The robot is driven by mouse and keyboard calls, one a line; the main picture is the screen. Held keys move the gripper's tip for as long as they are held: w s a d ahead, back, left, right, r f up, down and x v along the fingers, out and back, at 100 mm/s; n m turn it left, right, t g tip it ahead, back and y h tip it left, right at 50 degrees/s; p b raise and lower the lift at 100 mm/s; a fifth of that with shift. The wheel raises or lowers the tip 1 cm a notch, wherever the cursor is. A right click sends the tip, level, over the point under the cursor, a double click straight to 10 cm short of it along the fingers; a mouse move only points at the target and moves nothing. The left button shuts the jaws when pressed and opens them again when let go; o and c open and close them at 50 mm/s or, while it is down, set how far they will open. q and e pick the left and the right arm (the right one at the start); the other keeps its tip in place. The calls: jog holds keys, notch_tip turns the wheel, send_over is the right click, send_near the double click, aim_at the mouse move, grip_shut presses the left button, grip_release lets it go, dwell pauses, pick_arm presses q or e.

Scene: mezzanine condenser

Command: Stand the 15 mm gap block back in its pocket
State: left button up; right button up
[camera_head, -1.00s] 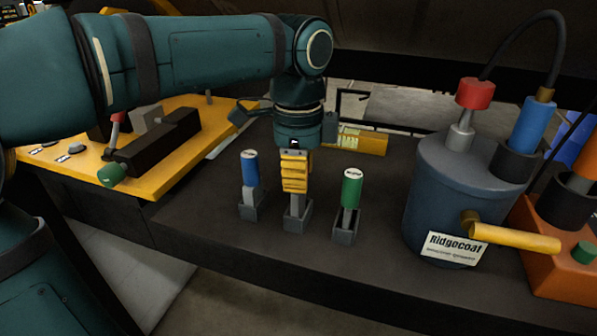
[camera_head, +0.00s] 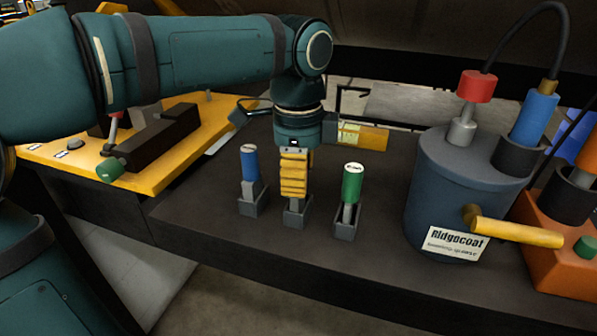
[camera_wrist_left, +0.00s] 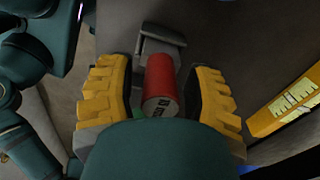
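My left gripper (camera_head: 294,180) points down over the middle of three small grey pockets (camera_head: 298,217) on the dark bench. In the left wrist view a red-capped block (camera_wrist_left: 160,82) stands between its yellow fingers (camera_wrist_left: 160,98), with gaps on both sides, so the gripper is open around it. In the head view the fingers hide the red cap; a bit of grey shank shows at the pocket. A blue-capped block (camera_head: 250,164) stands in the left pocket, slightly tilted, and a green-capped block (camera_head: 352,184) in the right one. I cannot read which is 15 mm. My right gripper is not in view.
A blue-grey pot labelled Ridgocoat (camera_head: 430,190) with a yellow handle stands right of the pockets, beside an orange unit (camera_head: 560,262). A yellow plate (camera_head: 60,165) with a dark lever fixture is at the left. The bench front is clear.

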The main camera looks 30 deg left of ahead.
pick_arm(q)
notch_tip(320, 180, up, 12)
dwell(0.6)
